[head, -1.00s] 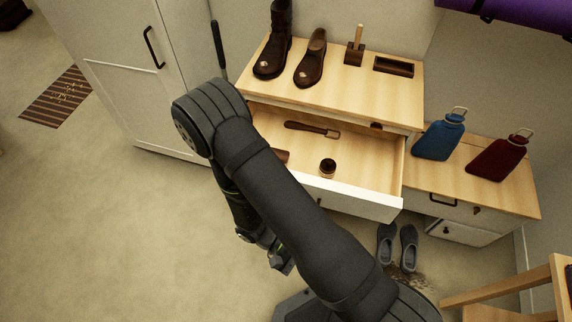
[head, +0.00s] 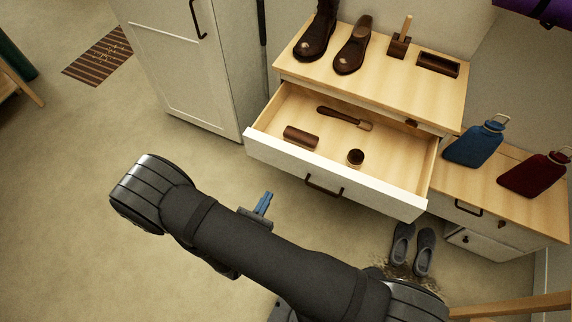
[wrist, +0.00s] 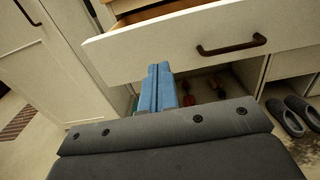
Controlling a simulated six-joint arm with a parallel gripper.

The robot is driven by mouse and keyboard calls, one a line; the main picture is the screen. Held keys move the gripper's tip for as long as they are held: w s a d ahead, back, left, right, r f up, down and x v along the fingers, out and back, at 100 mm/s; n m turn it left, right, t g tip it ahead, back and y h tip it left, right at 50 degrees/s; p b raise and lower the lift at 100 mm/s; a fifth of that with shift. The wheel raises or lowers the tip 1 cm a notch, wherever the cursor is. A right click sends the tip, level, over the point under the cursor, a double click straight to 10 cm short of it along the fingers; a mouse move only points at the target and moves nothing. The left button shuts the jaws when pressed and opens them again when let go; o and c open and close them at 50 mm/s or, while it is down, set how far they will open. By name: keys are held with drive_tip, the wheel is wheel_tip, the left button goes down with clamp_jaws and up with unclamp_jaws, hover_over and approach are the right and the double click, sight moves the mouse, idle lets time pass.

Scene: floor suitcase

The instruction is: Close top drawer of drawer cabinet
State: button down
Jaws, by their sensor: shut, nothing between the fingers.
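The top drawer (head: 335,180) of the drawer cabinet (head: 375,82) is pulled out, with a white front and a dark bar handle (head: 323,185). Inside lie a brush with a wooden handle (head: 344,118), a dark brown block (head: 300,137) and a small round tin (head: 355,157). The drawer front also shows in the wrist view (wrist: 180,42), with its handle (wrist: 232,45) to the right. My gripper (head: 264,203) is shut and empty, in front of the drawer's left half. In the wrist view its blue fingers (wrist: 158,88) point at the lower edge of the front; I cannot tell whether they touch.
A tall white cupboard (head: 186,70) stands at the left.

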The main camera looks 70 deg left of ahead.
sight(290, 158)
drive_tip(key=x, duration=1.3)
drive_tip(key=shift+w+a, duration=0.15)
drive_tip(key=shift+w, duration=0.1)
drive_tip(key=shift+w, duration=0.1)
drive_tip(key=x, duration=2.6)
drive_tip(key=shift+w+a+f, duration=0.15)
drive_tip(key=shift+w+a, duration=0.45)
drive_tip(key=v, duration=1.4)
drive_tip(key=shift+s+d, duration=0.25)
drive_tip(key=shift+s, duration=0.05)
